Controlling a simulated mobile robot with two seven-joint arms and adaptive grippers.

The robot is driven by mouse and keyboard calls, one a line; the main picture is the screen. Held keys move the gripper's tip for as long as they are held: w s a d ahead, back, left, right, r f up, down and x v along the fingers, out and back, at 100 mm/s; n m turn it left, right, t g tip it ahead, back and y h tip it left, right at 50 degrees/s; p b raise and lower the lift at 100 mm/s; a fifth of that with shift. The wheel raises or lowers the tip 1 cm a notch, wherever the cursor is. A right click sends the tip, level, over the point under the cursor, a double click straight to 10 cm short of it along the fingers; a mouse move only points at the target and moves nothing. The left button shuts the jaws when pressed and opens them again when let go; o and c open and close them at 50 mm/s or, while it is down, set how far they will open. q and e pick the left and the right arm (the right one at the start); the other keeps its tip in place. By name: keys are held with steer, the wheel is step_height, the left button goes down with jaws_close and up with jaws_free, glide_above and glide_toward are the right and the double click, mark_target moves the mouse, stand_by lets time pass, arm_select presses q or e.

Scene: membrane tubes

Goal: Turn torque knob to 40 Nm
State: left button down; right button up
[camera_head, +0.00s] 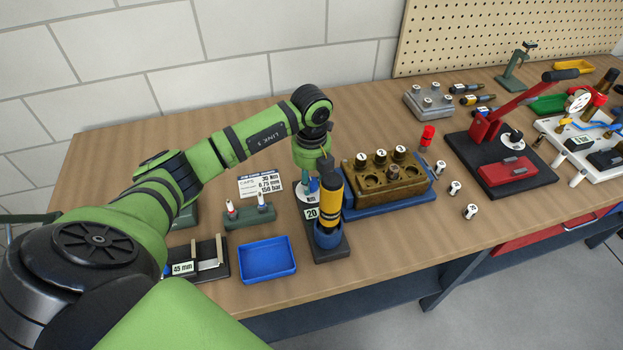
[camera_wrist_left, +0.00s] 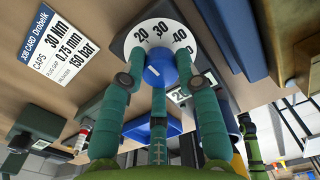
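The torque knob (camera_wrist_left: 160,70) is blue and sits at the centre of a white round dial (camera_wrist_left: 134,42) marked 20, 30 and 40. Which number it points to is not clear. My left gripper (camera_wrist_left: 160,60) has its fingers around the knob, with fingertips against its sides. In the head view my left gripper (camera_head: 309,172) reaches down over the torque stand (camera_head: 330,255), and the knob is hidden there. A plate reading 20 (camera_head: 311,213) shows on the stand. A yellow and black tool (camera_head: 330,195) stands upright in its blue cup (camera_head: 327,236). My right gripper is out of view.
A job card (camera_head: 261,184) reading 30 Nm lies behind a green holder (camera_head: 249,216). A blue tray (camera_head: 267,260) is left of the stand. A brass block (camera_head: 387,183) on a blue base is close on the right. A red-handled press (camera_head: 505,165) stands farther right.

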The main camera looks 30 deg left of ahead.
arm_select(q)
steer(key=shift+s+d+f, duration=0.1)
steer(key=shift+f, duration=0.05)
steer(key=m+b, duration=0.2)
steer(key=m, duration=0.1)
steer(key=shift+f, duration=0.2)
steer(key=m+b, duration=0.4)
steer(key=m, duration=0.1)
steer(key=shift+s, duration=0.1)
steer(key=m+b, duration=0.2)
steer(key=m, duration=0.2)
steer(key=shift+b, duration=0.4)
steer(key=shift+m+b, duration=0.95)
steer(key=shift+m, duration=0.85)
steer(key=shift+r, duration=0.1)
